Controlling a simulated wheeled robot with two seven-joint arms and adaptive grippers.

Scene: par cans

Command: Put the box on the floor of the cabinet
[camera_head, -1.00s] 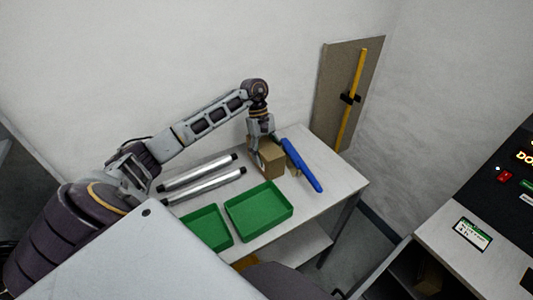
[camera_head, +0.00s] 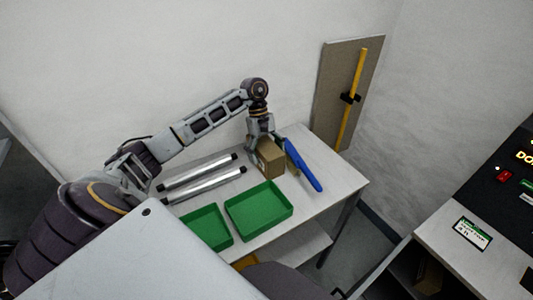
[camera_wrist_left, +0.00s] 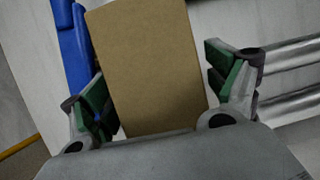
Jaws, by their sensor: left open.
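A brown cardboard box (camera_head: 270,160) stands on the white side table, behind the larger green tray. My left gripper (camera_head: 262,143) is above the box, pointing down. In the left wrist view the box (camera_wrist_left: 150,65) lies between the two green-padded fingers of the left gripper (camera_wrist_left: 165,92), with the fingers apart. A gap shows at the right finger; the left finger is close to the box. In the head view, a dark cabinet (camera_head: 405,268) with an open interior is at the lower right, and part of it is cut off. My right gripper is not in view.
Two green trays (camera_head: 233,208), two silver tubes (camera_head: 205,190) and a blue tool (camera_head: 303,166) are on the table (camera_head: 335,187). A board with a yellow level (camera_head: 356,90) leans at the wall. A control desk (camera_head: 480,215) is at the right.

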